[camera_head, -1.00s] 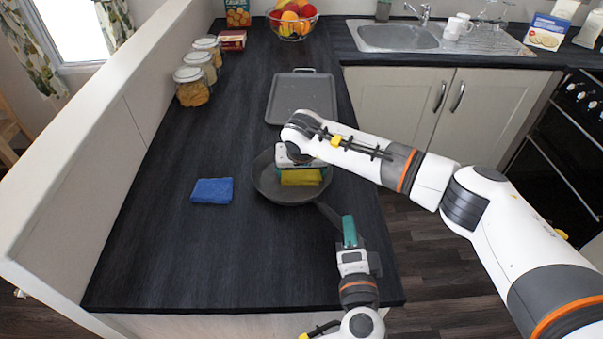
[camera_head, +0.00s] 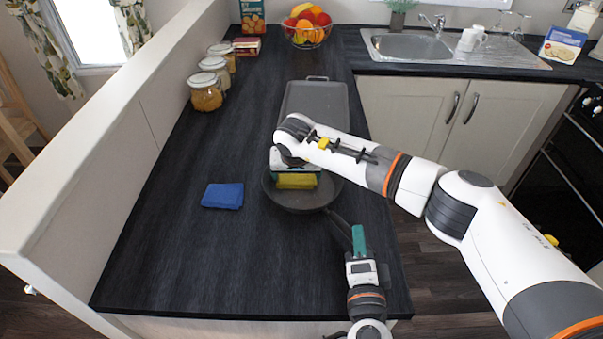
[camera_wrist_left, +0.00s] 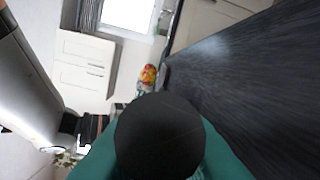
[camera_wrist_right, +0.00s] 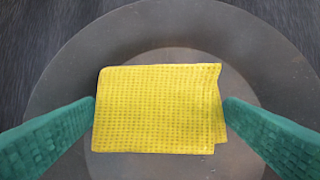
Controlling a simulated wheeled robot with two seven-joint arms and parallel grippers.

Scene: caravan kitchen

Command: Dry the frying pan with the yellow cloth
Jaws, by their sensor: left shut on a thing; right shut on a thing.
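The dark frying pan (camera_head: 303,202) sits on the black worktop, its handle (camera_head: 338,228) pointing towards the front right. My left gripper (camera_head: 358,238) is shut on the handle. In the left wrist view the handle's dark round end (camera_wrist_left: 160,135) fills the space between the teal fingers. My right gripper (camera_head: 295,170) is shut on the folded yellow cloth (camera_head: 296,182), over the left-middle part of the pan. In the right wrist view the yellow cloth (camera_wrist_right: 158,108) lies between the fingers over the pan floor (camera_wrist_right: 180,165). A few tiny specks show on the floor near the cloth.
A blue folded cloth (camera_head: 222,196) lies left of the pan. A grey tray (camera_head: 315,100) lies behind it. Glass jars (camera_head: 207,92) line the left wall. A fruit bowl (camera_head: 306,30) and sink (camera_head: 408,47) are further back. The front left worktop is clear.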

